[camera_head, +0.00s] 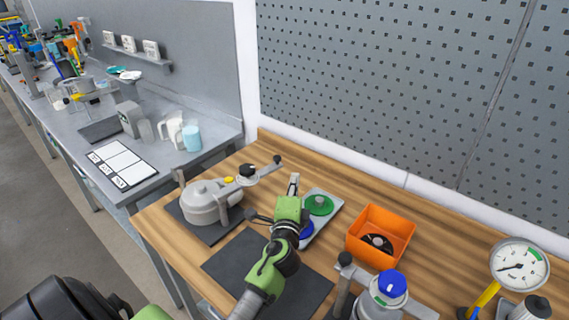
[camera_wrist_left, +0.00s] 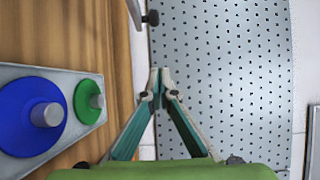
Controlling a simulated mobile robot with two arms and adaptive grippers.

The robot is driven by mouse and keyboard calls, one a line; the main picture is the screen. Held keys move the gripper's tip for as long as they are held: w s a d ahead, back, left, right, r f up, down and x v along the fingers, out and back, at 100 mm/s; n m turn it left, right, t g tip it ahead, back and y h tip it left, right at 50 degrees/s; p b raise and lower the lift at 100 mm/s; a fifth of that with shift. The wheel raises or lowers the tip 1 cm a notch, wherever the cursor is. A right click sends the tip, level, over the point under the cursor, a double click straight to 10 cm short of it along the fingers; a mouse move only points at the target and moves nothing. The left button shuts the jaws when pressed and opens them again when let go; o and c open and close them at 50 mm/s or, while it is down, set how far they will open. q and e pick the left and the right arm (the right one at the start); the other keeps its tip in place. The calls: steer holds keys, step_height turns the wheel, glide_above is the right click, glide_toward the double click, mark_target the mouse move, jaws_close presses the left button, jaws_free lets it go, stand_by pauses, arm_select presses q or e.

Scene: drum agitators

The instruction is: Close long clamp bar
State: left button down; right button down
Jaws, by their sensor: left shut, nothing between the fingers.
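A grey drum unit (camera_head: 205,203) stands on a dark mat at the left of the wooden bench. A long clamp bar (camera_head: 262,169) sticks out from its top toward the back right and ends in a black knob (camera_head: 277,159). A dark knob (camera_wrist_left: 151,17) on a grey bar, probably the same one, shows at the top of the left wrist view. My left gripper (camera_head: 294,180) is right of the bar's knob end and apart from it. In the left wrist view its fingertips (camera_wrist_left: 160,76) meet, with nothing between them. My right gripper is out of view.
A grey tray (camera_head: 329,222) with green (camera_head: 320,205) and blue discs lies beside my left gripper. An orange bin (camera_head: 381,234), a blue-capped vessel (camera_head: 387,292) and a gauge (camera_head: 519,265) stand to the right. A perforated wall panel (camera_head: 390,80) rises behind the bench.

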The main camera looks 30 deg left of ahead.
arm_select(q)
steer(key=w+a+p, duration=0.2)
steer(key=w+a, duration=0.3)
steer(key=a, duration=0.2)
steer(key=shift+f, duration=0.15)
steer(key=shift+w, duration=0.1)
